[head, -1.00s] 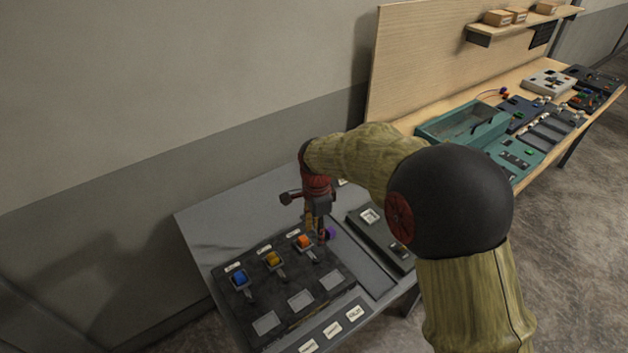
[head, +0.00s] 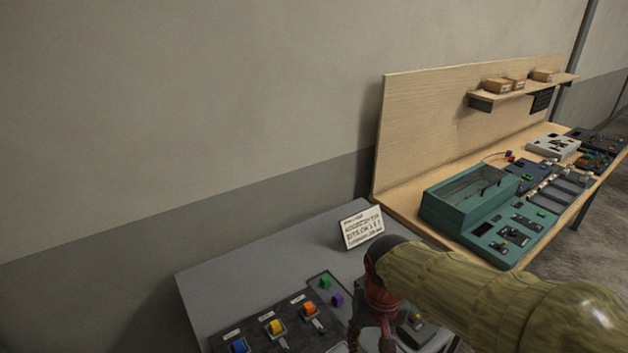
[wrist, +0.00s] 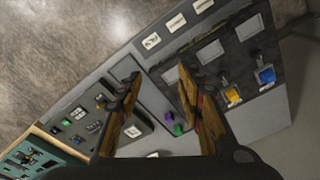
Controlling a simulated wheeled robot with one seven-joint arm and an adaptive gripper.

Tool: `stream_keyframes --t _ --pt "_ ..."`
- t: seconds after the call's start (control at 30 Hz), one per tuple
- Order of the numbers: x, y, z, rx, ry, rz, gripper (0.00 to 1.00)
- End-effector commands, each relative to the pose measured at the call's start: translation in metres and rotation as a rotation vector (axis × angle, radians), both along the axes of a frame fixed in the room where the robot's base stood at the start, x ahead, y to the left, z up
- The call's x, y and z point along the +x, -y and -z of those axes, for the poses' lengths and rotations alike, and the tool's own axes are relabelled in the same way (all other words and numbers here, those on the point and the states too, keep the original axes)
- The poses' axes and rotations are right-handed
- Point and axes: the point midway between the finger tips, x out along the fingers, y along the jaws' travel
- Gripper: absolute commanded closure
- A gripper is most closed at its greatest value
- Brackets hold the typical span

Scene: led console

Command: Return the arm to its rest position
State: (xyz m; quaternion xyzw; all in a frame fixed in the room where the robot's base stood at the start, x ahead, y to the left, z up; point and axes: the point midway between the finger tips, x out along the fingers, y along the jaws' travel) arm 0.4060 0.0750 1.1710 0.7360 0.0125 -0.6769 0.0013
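My gripper (wrist: 163,112) is open in the wrist view, its two wooden-looking fingers apart with nothing between them. In the head view my gripper (head: 368,335) is at the bottom, over the right part of the grey console table (head: 240,263); its fingertips are cut off or too small to tell. The dark console panel (head: 262,318) with blue, yellow and orange knobs lies to its left. A green cube (head: 325,282) and a purple cube (head: 338,299) sit beside that panel; both also show in the wrist view between the fingers' bases.
A printed sign (head: 362,228) stands at the back of the grey table. A wooden bench (head: 400,205) with a teal box (head: 470,195) and several panels is at the right. A shelf (head: 520,92) with small boxes hangs above it. The grey wall is at the left.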

Motion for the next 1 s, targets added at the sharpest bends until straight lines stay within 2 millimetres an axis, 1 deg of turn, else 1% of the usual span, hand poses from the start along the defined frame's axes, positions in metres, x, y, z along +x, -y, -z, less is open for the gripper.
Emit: stream_keyframes --t 0.03,0.2,0.3,0.4,0.5,0.63,0.73,1.0 --pt "-0.015 0.010 -0.003 0.001 0.033 -0.031 0.63" --pt "-0.059 0.035 -0.015 -0.003 0.139 -0.094 0.63" --pt "-0.081 0.048 -0.018 -0.005 0.205 -0.076 0.63" --pt "-0.098 0.058 -0.022 -0.004 0.274 -0.043 0.63" --pt "-0.107 0.065 -0.030 -0.006 0.338 -0.016 0.63" --pt "-0.109 0.072 -0.041 -0.009 0.399 0.008 0.63" --pt "-0.110 0.075 -0.041 -0.010 0.410 0.022 0.63" --pt "-0.110 0.075 -0.041 -0.010 0.410 0.022 0.63"
